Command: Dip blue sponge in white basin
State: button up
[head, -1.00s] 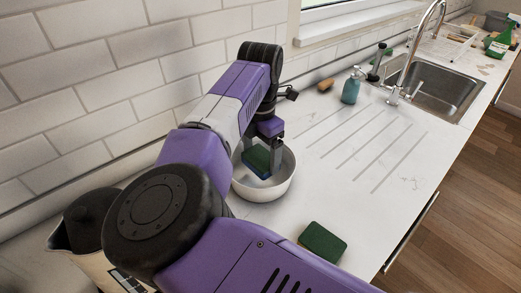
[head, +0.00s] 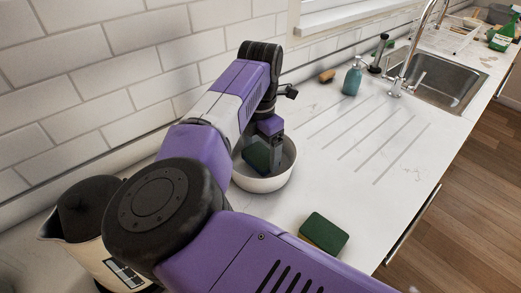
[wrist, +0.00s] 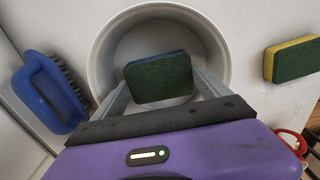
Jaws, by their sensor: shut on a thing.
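My gripper (head: 268,152) is shut on the blue sponge (wrist: 160,78), a block with a dark green top face and a thin blue edge. The sponge also shows in the head view (head: 256,156), tilted, within the rim of the white basin (head: 265,186). In the wrist view the round basin (wrist: 100,50) surrounds the sponge, with a finger on each side of it. Whether the sponge touches the basin's bottom, and whether there is water, I cannot tell.
A green and yellow sponge (head: 324,232) lies right of the basin. A blue-handled brush (wrist: 48,92) lies left of the basin in the wrist view. A kettle (head: 95,225) stands at the near left. A teal soap bottle (head: 352,78) and sink (head: 440,82) are farther back.

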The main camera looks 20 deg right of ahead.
jog(key=shift+f+b, duration=0.6)
jog(key=shift+f, duration=0.5)
dwell(0.5)
jog(key=shift+r+p, duration=2.9)
jog(key=shift+r, duration=2.45)
jog(key=shift+f, duration=0.1)
